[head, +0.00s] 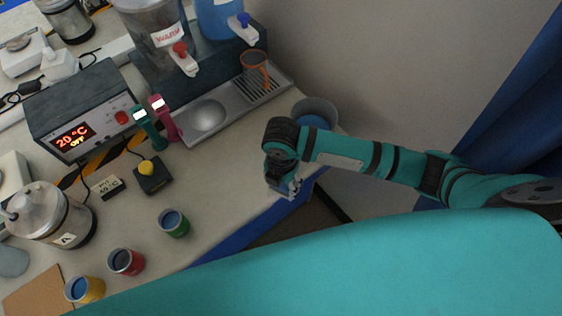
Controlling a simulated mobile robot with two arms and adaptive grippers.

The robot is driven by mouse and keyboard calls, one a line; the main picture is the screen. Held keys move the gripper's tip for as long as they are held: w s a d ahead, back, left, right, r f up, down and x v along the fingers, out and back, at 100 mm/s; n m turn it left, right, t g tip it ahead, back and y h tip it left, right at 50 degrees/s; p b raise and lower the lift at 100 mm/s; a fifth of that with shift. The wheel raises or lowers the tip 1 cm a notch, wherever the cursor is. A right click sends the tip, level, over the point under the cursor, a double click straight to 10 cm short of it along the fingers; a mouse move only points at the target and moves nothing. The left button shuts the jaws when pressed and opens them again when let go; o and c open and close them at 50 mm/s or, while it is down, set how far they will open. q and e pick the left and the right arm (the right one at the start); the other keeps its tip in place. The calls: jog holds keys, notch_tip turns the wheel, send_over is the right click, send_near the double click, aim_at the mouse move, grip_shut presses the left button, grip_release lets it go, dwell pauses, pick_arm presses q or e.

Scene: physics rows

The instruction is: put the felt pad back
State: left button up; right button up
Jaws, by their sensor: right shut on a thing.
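My right gripper (291,189) points down at the table's right edge, below the drip tray. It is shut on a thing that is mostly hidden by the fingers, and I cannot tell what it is. I cannot pick out the felt pad for certain. A flat brown sheet (33,291) lies at the bottom left of the table, and its material is unclear. My left gripper is not in view.
A grey container with a blue inside (316,114) stands near my right arm. Green (174,223), red (126,262) and yellow (85,289) cups stand at the front. A metal pot (45,214), a control box (82,108) and dispensers (155,35) crowd the left and back.

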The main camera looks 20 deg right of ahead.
jog(key=w, duration=0.2)
jog(key=w+d, duration=0.1)
jog(key=w, duration=0.1)
jog(key=w+p, duration=0.1)
jog(key=w, duration=0.2)
jog(key=shift+d+f, duration=0.3)
jog(key=shift+d, duration=0.05)
jog(key=shift+w+d+f, duration=0.1)
jog(key=shift+w+f, duration=0.05)
jog(key=shift+w, duration=0.2)
notch_tip(320, 180, down, 2)
jog(key=shift+f+p, duration=0.25)
jog(key=shift+p, duration=0.3)
jog(key=shift+f, duration=0.4)
jog(key=shift+f, duration=0.15)
jog(key=o, duration=1.2)
